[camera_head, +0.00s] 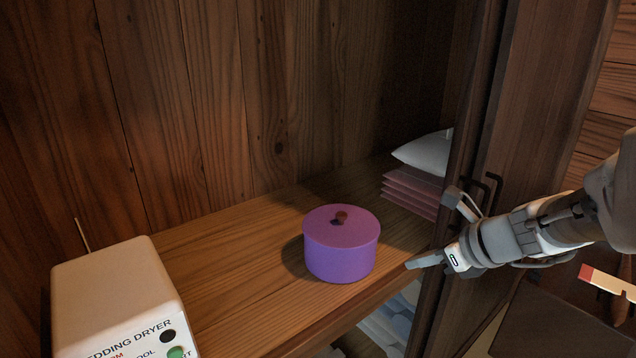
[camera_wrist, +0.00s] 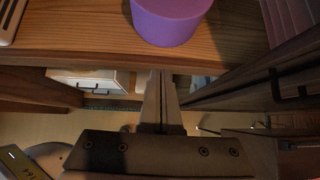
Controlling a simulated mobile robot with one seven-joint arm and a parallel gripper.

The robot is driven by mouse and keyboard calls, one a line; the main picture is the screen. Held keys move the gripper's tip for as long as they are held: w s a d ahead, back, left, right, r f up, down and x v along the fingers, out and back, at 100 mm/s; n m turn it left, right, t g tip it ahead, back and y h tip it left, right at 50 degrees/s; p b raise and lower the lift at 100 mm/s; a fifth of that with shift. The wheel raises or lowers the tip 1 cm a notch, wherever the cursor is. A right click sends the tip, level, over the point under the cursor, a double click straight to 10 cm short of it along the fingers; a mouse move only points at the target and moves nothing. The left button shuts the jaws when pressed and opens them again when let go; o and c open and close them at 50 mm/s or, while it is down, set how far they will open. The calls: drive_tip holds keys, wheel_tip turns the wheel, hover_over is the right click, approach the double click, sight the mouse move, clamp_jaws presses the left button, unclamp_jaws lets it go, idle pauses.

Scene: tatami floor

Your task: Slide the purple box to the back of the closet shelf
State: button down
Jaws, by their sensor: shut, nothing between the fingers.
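The purple box (camera_head: 341,252) is round with a flat lid and a small brown knob. It stands upright on the wooden closet shelf (camera_head: 230,270), near the front edge, with bare shelf behind it. In the wrist view the box (camera_wrist: 170,22) shows at the top, partly cut off by the frame. My gripper (camera_head: 412,265) is shut and empty, to the right of the box and apart from it, by the shelf's front edge. In the wrist view its fingertips (camera_wrist: 161,75) point at the shelf edge just below the box.
A white bedding dryer (camera_head: 115,295) stands at the left on the shelf. Folded pink bedding (camera_head: 410,192) with a white pillow (camera_head: 425,150) lies at the back right. A dark closet door (camera_head: 500,150) with a handle stands close by my arm. White boxes (camera_wrist: 90,80) show below the shelf.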

drive_tip(key=shift+m, duration=0.3)
drive_tip(key=b+x, duration=0.1)
drive_tip(key=x, duration=0.3)
drive_tip(key=w+b+x, duration=0.1)
drive_tip(key=b+x, duration=0.1)
drive_tip(key=x, duration=0.2)
drive_tip(key=r+b+x, duration=0.1)
drive_tip(key=x, duration=0.3)
drive_tip(key=shift+w+a+f+b, duration=0.1)
drive_tip(key=shift+w+a+b, duration=0.05)
drive_tip(key=shift+w+b, duration=0.25)
drive_tip(key=shift+w+a, duration=0.2)
drive_tip(key=shift+w, duration=0.2)
